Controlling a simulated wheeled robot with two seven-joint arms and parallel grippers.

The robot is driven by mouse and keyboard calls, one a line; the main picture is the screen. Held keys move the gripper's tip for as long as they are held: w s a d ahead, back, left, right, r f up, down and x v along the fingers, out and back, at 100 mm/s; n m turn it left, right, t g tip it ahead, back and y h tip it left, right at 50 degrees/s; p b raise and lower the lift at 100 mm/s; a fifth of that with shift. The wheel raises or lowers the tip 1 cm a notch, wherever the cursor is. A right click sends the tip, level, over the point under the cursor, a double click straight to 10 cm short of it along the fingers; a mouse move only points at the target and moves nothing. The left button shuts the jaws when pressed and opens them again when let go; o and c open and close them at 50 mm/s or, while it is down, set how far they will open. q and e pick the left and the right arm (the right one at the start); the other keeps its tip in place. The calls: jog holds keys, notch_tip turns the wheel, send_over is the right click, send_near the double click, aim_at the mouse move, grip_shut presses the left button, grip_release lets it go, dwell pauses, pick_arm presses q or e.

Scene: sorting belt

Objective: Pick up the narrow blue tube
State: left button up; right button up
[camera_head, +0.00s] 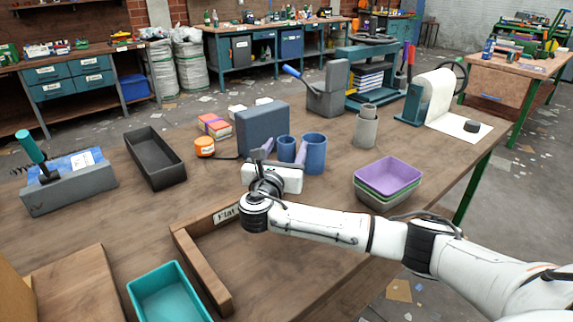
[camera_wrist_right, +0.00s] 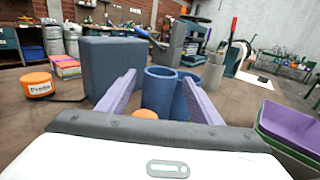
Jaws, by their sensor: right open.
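The narrow blue tube (camera_head: 286,147) stands upright on the table beside a wider blue tube (camera_head: 314,154). My right gripper (camera_head: 281,153) is open just in front of the narrow tube. In the right wrist view the narrow tube (camera_wrist_right: 158,88) shows between the two lilac fingers of the gripper (camera_wrist_right: 160,79), with its open top visible. I cannot tell whether the fingers touch it. The wider tube (camera_wrist_right: 181,92) is partly hidden behind the narrow tube and the right finger. My left gripper is not in view.
A dark blue-grey box (camera_head: 262,127) stands just left of the tubes. An orange tin (camera_head: 204,147) is farther left. Grey tubes (camera_head: 366,131) stand behind to the right, and stacked trays with a purple top (camera_head: 388,173) are at the right. A wooden ledge (camera_head: 203,272) lies in front.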

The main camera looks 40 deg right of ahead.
jog(key=shift+w+d, duration=0.3)
jog(key=shift+c, duration=0.3)
jog(key=c, duration=1.3)
